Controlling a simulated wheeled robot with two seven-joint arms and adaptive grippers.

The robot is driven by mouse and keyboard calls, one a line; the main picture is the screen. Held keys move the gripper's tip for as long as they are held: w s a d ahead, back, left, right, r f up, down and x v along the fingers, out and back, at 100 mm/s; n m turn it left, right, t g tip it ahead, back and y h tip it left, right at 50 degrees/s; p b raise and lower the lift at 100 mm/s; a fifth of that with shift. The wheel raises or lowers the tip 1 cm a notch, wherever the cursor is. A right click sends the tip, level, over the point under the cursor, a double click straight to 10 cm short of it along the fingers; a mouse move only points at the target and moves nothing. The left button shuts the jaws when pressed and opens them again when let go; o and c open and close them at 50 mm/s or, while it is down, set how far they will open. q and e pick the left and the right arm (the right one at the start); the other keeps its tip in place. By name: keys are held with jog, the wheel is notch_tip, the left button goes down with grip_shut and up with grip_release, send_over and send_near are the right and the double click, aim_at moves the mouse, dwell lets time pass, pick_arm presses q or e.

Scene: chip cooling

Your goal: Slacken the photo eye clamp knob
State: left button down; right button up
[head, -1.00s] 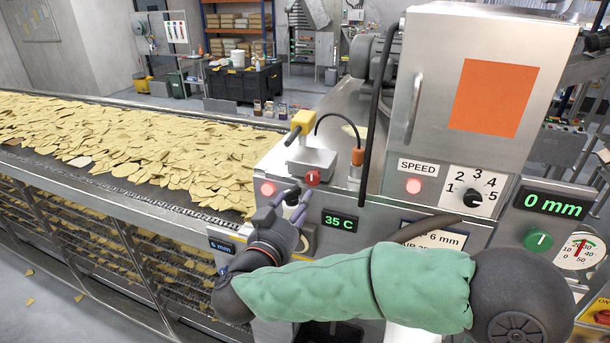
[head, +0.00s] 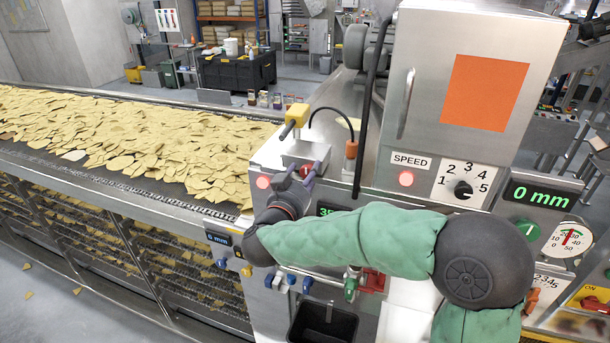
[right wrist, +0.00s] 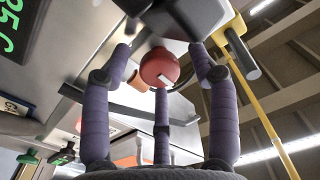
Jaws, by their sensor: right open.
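The red clamp knob (head: 304,171) sits low on the front of the grey photo eye clamp block (head: 305,152), under the yellow photo eye (head: 297,115). My right gripper (head: 302,174) is up at the knob, and its fingers partly hide it in the head view. In the right wrist view the round red knob (right wrist: 160,67), with a small white mark, shows between the spread purple fingers of the right gripper (right wrist: 163,75). The fingers stand apart around it, with gaps visible on both sides. My left gripper is not in view.
A conveyor (head: 100,180) full of chips runs along the left. A red lamp (head: 263,182) is left of the clamp, and an orange-tipped cable sensor (head: 351,150) is to its right. My right forearm partly covers the green temperature display (head: 328,210).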

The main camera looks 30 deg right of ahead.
jog(key=c, duration=1.1)
jog(key=shift+c, duration=0.2)
jog(key=shift+f+m+b, duration=0.1)
jog(key=shift+m+b, duration=0.6)
jog(key=shift+b, duration=0.3)
jog(key=shift+s+m+b, duration=0.1)
jog(key=shift+m+b, duration=7.5)
jog(key=shift+b, duration=1)
jog(key=o, duration=1.1)
jog(key=shift+d, duration=0.1)
